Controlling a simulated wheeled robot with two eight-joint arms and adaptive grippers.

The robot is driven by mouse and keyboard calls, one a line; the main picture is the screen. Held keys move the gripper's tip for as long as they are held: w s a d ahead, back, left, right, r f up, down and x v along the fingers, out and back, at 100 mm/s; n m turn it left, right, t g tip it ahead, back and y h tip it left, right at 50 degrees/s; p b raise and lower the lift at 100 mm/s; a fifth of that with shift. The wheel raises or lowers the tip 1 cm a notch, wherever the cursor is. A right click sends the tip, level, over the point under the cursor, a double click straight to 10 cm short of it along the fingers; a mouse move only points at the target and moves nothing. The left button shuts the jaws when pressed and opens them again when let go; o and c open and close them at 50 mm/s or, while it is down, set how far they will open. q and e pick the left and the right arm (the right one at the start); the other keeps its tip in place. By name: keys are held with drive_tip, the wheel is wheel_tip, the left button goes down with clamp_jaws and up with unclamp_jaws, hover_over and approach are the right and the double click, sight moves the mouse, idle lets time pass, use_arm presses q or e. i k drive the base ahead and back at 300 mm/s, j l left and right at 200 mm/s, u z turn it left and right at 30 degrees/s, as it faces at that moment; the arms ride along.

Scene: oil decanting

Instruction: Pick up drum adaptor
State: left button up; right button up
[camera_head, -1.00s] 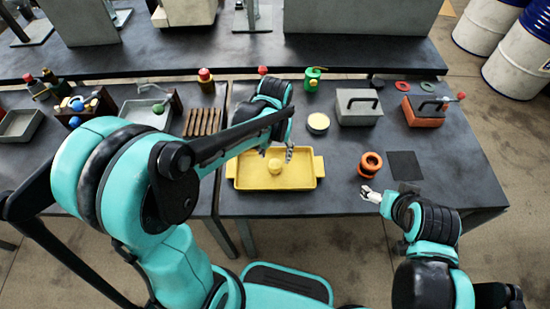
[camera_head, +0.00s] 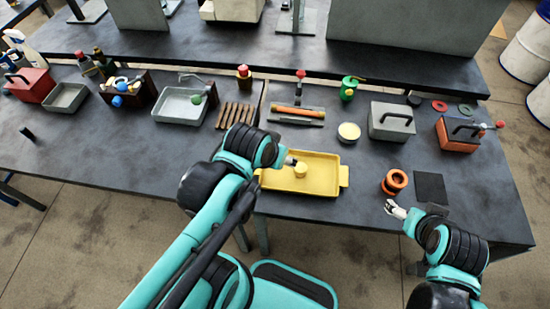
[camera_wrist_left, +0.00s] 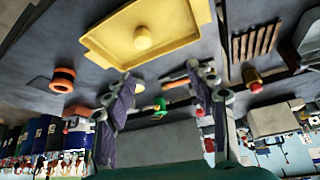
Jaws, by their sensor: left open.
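An orange ring-shaped fitting (camera_head: 394,182) stands on the right bench, right of a yellow tray (camera_head: 330,189). A round yellow piece (camera_head: 300,170) sits in the tray. I cannot tell which of these two is the drum adaptor. My left gripper (camera_head: 289,161) is beside the round yellow piece at the tray's left part. In the left wrist view its fingers (camera_wrist_left: 165,98) are apart with nothing between them; the tray (camera_wrist_left: 185,45) and orange fitting (camera_wrist_left: 62,80) show beyond. My right gripper (camera_head: 396,209) is near the bench's front edge, just below the orange fitting; its finger opening is too small to judge.
A dark square mat (camera_head: 431,187) lies right of the orange fitting. Behind are a yellow round tin (camera_head: 349,132), a grey box (camera_head: 391,121) and an orange toolbox (camera_head: 457,134). A grey tray (camera_head: 180,106) and wooden slats (camera_head: 236,116) are on the left. The left bench's front is mostly clear.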

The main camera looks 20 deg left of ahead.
sight(396, 180)
drive_tip(key=i+l, duration=0.1)
drive_tip(key=l, duration=0.4)
drive_tip(key=i+l, duration=0.1)
drive_tip(key=l, duration=0.4)
drive_tip(key=i+l, duration=0.1)
drive_tip(key=l, duration=0.4)
